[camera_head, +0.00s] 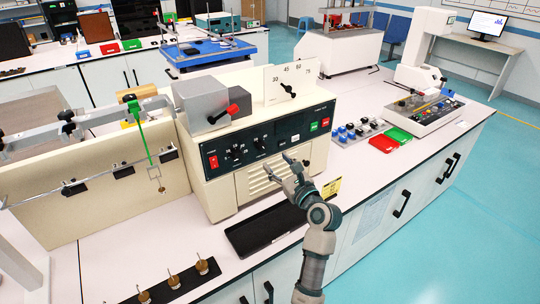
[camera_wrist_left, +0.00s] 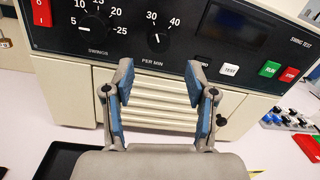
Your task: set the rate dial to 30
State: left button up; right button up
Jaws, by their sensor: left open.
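The rate dial (camera_wrist_left: 158,40), a black knob marked PER MIN, is on the dark front panel of the cream tester (camera_head: 222,190). Marks 30 and 40 show above it in the left wrist view; its exact pointer setting is too small to read surely. It also shows in the head view (camera_head: 260,144). My left gripper (camera_head: 279,163) is open and empty in front of the vented face below the panel. In the left wrist view its blue-padded fingers (camera_wrist_left: 153,82) stand apart, below and on either side of the dial, not touching it. My right gripper is not in view.
The SWINGS dial (camera_wrist_left: 93,22) is left of the rate dial. A red switch (camera_wrist_left: 41,12), a display (camera_wrist_left: 228,27), and green RUN (camera_wrist_left: 270,69) and red STOP (camera_wrist_left: 289,74) buttons share the panel. A black tray (camera_head: 262,229) lies in front of the tester.

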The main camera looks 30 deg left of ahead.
pick_arm(q)
jog(key=v, duration=0.6)
jog(key=shift+w, duration=0.1)
